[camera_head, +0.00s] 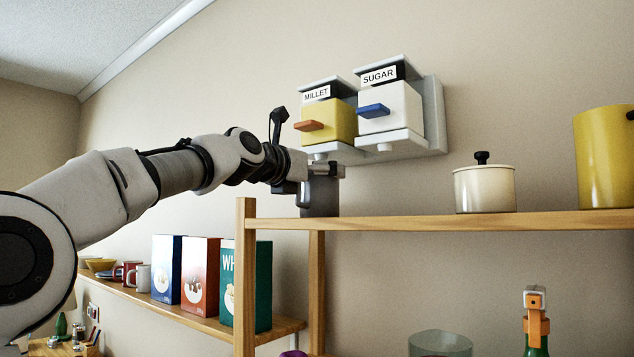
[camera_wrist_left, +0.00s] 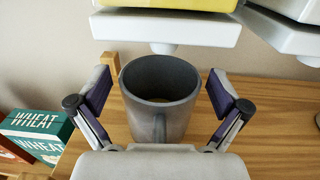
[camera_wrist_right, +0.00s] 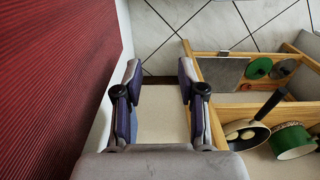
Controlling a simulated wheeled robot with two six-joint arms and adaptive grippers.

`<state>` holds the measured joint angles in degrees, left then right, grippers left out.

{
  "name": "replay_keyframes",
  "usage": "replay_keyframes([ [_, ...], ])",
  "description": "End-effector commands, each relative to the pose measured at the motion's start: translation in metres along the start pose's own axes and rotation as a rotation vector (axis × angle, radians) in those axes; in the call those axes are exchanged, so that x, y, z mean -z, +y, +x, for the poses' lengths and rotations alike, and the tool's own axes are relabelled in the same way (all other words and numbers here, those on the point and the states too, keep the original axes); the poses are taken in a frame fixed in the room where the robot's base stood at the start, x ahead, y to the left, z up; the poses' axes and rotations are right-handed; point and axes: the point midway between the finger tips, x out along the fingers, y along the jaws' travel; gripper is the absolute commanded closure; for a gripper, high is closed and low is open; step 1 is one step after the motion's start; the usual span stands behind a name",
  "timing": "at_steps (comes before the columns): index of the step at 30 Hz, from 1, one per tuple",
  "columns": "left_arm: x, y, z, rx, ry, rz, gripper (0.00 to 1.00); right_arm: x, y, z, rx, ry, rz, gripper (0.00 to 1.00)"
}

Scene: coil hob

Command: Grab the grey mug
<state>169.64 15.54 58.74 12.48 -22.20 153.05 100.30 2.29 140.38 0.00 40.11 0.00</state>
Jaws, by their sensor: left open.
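The grey mug (camera_head: 319,196) stands upright on the wooden shelf, below the millet dispenser. In the left wrist view the mug (camera_wrist_left: 160,85) shows its open rim, with its handle facing my wrist. My left gripper (camera_head: 325,171) is at the mug; in the left wrist view its two fingers (camera_wrist_left: 158,92) are open, one on each side of the mug, with a gap visible on both sides. Part of the mug is hidden behind the gripper in the head view. My right gripper (camera_wrist_right: 158,75) shows only in its wrist view, with its fingers apart and nothing between them, away from the mug.
The millet dispenser (camera_head: 328,122) and sugar dispenser (camera_head: 390,107) hang close above the mug. A cream lidded pot (camera_head: 485,188) and yellow pot (camera_head: 606,155) stand farther right on the shelf (camera_head: 430,222). Several cereal boxes (camera_head: 200,275) stand on a lower shelf at left.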

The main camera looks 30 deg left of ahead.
Motion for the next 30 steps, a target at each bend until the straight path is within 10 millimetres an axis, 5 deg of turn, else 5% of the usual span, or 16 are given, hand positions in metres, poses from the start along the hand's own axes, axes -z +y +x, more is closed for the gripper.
replay_keyframes([
  [5, 0.002, 0.0, 0.0, 0.0, 0.001, 0.0, 0.04, 0.0, 0.0, 0.002, 0.0, -0.001, 0.0, 0.6],
  [9, 0.002, 0.0, 0.0, 0.0, 0.001, 0.0, 0.53, 0.0, 0.0, 0.002, 0.0, -0.001, 0.0, 0.6],
  [11, 0.002, 0.0, 0.0, 0.0, 0.001, 0.0, 0.7, 0.0, 0.0, 0.002, 0.0, -0.001, 0.0, 0.6],
  [14, 0.001, 0.0, 0.0, 0.0, -0.001, 0.0, 0.77, 0.0, 0.0, 0.002, 0.0, -0.001, 0.0, 0.6],
  [30, -0.016, 0.0, 0.0, 0.0, -0.002, 0.0, 0.77, 0.0, 0.0, -0.007, 0.0, 0.0, 0.0, 0.6],
])
